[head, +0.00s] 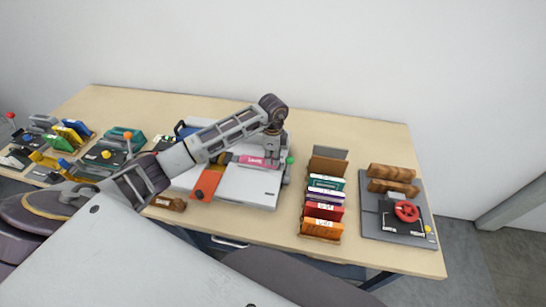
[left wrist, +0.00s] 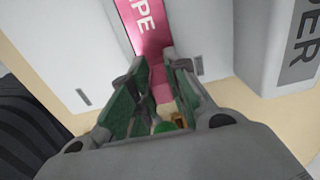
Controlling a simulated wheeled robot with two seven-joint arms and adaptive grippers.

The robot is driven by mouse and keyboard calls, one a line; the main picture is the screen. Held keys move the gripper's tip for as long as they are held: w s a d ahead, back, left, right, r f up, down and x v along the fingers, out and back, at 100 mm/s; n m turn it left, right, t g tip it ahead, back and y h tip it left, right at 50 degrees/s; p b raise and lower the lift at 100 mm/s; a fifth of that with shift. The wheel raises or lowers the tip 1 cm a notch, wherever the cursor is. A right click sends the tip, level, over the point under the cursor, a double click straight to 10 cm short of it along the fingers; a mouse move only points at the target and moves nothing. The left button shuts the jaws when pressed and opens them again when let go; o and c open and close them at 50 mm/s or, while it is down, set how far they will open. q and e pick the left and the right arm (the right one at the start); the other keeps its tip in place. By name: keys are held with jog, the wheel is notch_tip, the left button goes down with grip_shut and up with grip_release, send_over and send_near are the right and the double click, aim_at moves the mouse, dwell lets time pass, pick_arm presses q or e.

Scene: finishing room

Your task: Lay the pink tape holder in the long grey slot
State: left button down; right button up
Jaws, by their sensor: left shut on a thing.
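The pink tape holder (head: 257,161), with white lettering, is over the white unit (head: 245,188) in the middle of the table. My left gripper (head: 274,157) is at its right end, shut on it. In the left wrist view the holder (left wrist: 149,28) runs away from between the two green-padded fingers (left wrist: 160,88), with white surfaces on both sides. The arm hides part of the white unit in the head view. I cannot make out the long grey slot clearly, nor whether the holder touches the unit. My right gripper is not in view.
An orange piece (head: 207,183) lies on the white unit's left part. A rack of coloured upright cards (head: 325,205) stands to the right. Beyond it is a grey board (head: 380,225) with a red wheel (head: 406,211). Coloured items crowd the left. The table's back right is clear.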

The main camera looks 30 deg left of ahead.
pick_arm(q)
jog(key=shift+f, duration=0.45)
jog(key=c, duration=1.7)
grip_release()
jog(key=shift+o, duration=0.2)
jog(key=shift+r, duration=0.15)
jog(key=shift+r+p, duration=1.95)
jog(key=shift+r, duration=0.85)
jog(key=shift+r+p, duration=0.6)
jog(key=shift+r, duration=2)
jog(key=shift+s+f, duration=0.1)
